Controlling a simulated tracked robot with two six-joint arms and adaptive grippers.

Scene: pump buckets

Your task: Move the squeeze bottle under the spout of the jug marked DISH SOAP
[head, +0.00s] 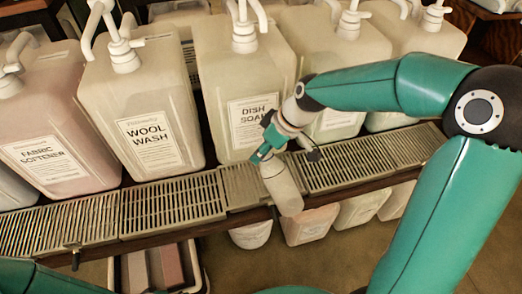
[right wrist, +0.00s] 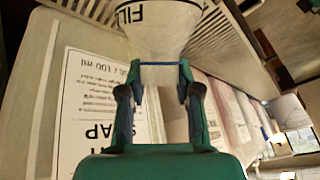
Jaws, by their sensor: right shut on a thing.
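The squeeze bottle (head: 283,190) is pale and translucent, in front of the DISH SOAP jug, a little to its right in the head view. My right gripper (head: 268,152) is shut on its upper part. In the right wrist view the bottle (right wrist: 160,30) is between the fingertips (right wrist: 160,68), with a "FILL" mark. The bottle's lower end overlaps the front edge of the slatted shelf; I cannot tell whether it touches. The DISH SOAP jug (head: 227,85) has a white pump with a spout (head: 244,32) on top. Its label (right wrist: 92,110) fills the left of the wrist view. My left gripper is out of view.
The WOOL WASH jug (head: 140,100) and FABRIC SOFTENER jug (head: 50,135) stand to the left, more jugs (head: 395,35) to the right. The slatted shelf (head: 172,203) runs along their front. Containers (head: 310,224) stand below it. My right arm covers part of the right-hand jugs.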

